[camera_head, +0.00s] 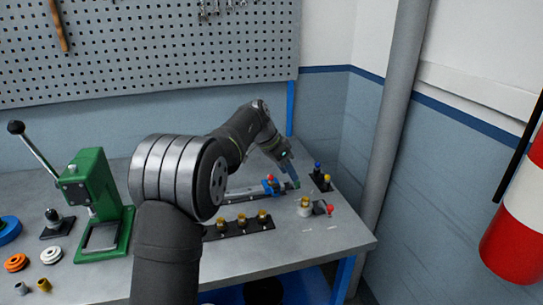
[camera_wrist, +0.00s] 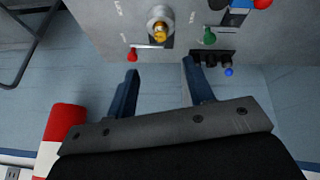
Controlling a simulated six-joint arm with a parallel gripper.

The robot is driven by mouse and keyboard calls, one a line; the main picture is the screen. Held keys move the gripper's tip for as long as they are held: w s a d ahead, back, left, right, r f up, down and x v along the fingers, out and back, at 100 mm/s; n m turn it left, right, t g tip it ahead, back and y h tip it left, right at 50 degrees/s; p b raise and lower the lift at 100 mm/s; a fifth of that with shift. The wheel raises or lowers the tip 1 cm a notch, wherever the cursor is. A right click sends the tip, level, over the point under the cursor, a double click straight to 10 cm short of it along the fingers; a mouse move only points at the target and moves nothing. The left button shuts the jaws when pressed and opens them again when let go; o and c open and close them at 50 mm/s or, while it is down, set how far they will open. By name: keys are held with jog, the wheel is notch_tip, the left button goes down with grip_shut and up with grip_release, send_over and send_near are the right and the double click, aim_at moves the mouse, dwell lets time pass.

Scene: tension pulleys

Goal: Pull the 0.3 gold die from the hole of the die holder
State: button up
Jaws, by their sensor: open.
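The die holder (camera_wrist: 158,14) shows at the top of the wrist view as a pale round body on a dark base, with a red-knobbed lever beside it. A gold die (camera_wrist: 160,32) sits in it; its size marking is not readable. In the head view the holder (camera_head: 304,211) stands near the right end of the bench with the gold die (camera_head: 305,200) at its top. My gripper (camera_wrist: 160,72) has its two blue fingers apart with nothing between them. The fingertips point towards the holder but are clear of the die. In the head view my gripper (camera_head: 293,178) is behind the holder, partly blending with the bench items.
A black rack (camera_head: 238,229) with gold-topped pieces lies left of the holder. A rail with blue and red parts (camera_head: 270,185) lies behind it. A green press (camera_head: 94,195) stands left.

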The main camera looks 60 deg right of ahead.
notch_tip(320, 180, up, 4)
jog(key=m+t, duration=0.1)
jog(key=m, duration=0.1)
send_near(305, 199)
jog(key=shift+m, duration=0.3)
jog(key=x, duration=0.8)
jog(key=shift+f, duration=0.4)
grip_shut()
